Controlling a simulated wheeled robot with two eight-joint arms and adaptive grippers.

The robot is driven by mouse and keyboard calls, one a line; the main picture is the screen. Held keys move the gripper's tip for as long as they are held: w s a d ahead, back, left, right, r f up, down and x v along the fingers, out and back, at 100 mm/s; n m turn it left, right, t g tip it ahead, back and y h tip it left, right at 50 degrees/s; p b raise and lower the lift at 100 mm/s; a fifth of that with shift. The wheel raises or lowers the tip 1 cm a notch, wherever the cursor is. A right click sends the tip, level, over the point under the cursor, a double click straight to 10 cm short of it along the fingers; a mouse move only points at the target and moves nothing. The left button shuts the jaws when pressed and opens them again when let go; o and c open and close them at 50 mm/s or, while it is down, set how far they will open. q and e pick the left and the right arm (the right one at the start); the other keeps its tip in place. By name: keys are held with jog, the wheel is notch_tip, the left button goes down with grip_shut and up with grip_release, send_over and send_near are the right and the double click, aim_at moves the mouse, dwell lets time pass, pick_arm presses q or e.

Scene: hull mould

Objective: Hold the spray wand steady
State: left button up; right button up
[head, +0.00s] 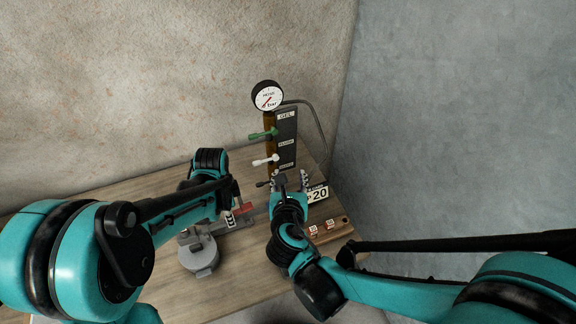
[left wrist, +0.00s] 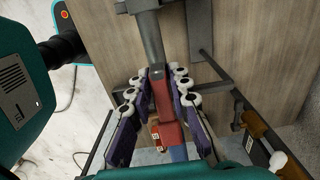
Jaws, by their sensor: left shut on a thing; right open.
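The spray wand shows in the left wrist view as a red handle (left wrist: 168,124) with a grey tube (left wrist: 151,38) running away from it. My left gripper (left wrist: 161,85) is shut on the red handle, its purple fingers on either side. In the head view the wand's red part (head: 245,208) shows low over the table, beside my left arm, which hides most of that gripper. My right gripper (head: 290,181) is open in front of the valve panel (head: 286,140), close to the dark lowest lever (head: 264,184). Whether it touches that lever is unclear.
The panel carries a pressure gauge (head: 267,97), a green lever (head: 262,134) and a white lever (head: 265,160). A "20" sign (head: 318,193) and small red-marked blocks (head: 313,230) are at right. A grey pot (head: 198,255) stands on the wooden table (head: 250,280). Walls close the back and right.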

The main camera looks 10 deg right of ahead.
pick_arm(q)
jog(key=o, duration=0.6)
jog(key=shift+o, duration=0.2)
jog(key=shift+r+p, duration=0.5)
jog(key=shift+r, duration=0.25)
jog(key=o, duration=0.5)
jog(key=shift+o, duration=0.2)
